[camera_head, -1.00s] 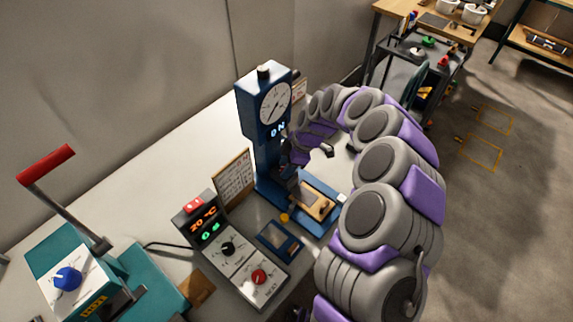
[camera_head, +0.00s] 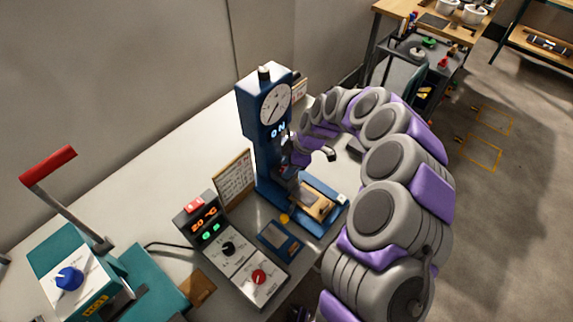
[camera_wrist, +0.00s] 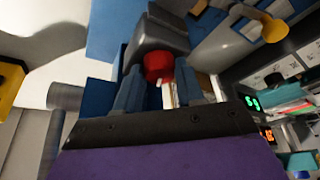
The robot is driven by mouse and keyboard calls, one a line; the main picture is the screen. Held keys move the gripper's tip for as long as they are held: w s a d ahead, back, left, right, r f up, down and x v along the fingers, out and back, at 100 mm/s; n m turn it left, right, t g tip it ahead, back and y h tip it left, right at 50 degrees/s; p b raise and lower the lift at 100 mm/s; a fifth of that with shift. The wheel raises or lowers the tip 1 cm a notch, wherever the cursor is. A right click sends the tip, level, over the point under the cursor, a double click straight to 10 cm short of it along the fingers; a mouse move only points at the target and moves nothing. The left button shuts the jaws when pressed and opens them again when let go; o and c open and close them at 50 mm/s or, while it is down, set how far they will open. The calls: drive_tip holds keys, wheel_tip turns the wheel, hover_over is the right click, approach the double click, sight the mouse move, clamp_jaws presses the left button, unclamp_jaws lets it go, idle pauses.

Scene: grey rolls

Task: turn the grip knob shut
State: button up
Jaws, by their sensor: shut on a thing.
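A red knob (camera_wrist: 158,66) shows in the wrist view below a dark grey block (camera_wrist: 160,35). My gripper (camera_wrist: 158,76) is shut on the red knob, with one finger on each side of it. A pale rod-like part shows between the fingers below the knob. In the head view my gripper (camera_head: 287,163) is at the column of the blue test stand (camera_head: 265,150). A round dial (camera_head: 276,104) and a display sit at the stand's top. The knob is mostly hidden by my arm in the head view, and I cannot tell its turn angle.
A control box (camera_head: 230,248) with black and red knobs and a lit display stands left of the stand. A small blue device (camera_head: 279,241) lies before it. A teal press (camera_head: 75,270) with a red-handled lever is at far left. A cart (camera_head: 415,70) stands behind.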

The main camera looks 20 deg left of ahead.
drive_tip(key=m+p, duration=0.1)
drive_tip(key=m, duration=0.1)
drive_tip(key=m+t+p, duration=0.1)
drive_tip(key=m, duration=0.1)
drive_tip(key=shift+d+r+t, duration=0.15)
drive_tip(key=shift+d+t, duration=0.05)
drive_tip(key=shift+t, duration=0.1)
drive_tip(key=m+t+p, duration=0.1)
drive_tip(key=m+p, duration=0.1)
drive_tip(key=m+t+p, duration=0.1)
drive_tip(key=m+p, duration=0.1)
drive_tip(key=m, duration=0.1)
drive_tip(key=shift+s+a+r+m, duration=0.1)
drive_tip(key=shift+a+m, duration=0.05)
drive_tip(key=shift+m, duration=0.15)
drive_tip(key=m+p, duration=0.1)
drive_tip(key=m, duration=0.1)
drive_tip(key=m+t+h+p, duration=0.1)
drive_tip(key=p, duration=0.1)
drive_tip(key=m+h+p, duration=0.1)
drive_tip(key=m+p, duration=0.1)
drive_tip(key=shift+a+m+t, duration=0.25)
drive_tip(key=shift+m+t, duration=0.05)
drive_tip(key=shift+s+f+m+p, duration=0.1)
drive_tip(key=shift+f+m+p, duration=0.1)
drive_tip(key=shift+m+p, duration=0.55)
drive_tip(key=shift+s+f+h, duration=0.1)
drive_tip(key=shift+h, duration=0.2)
drive_tip(key=o, duration=1)
drive_tip(key=shift+o, duration=0.2)
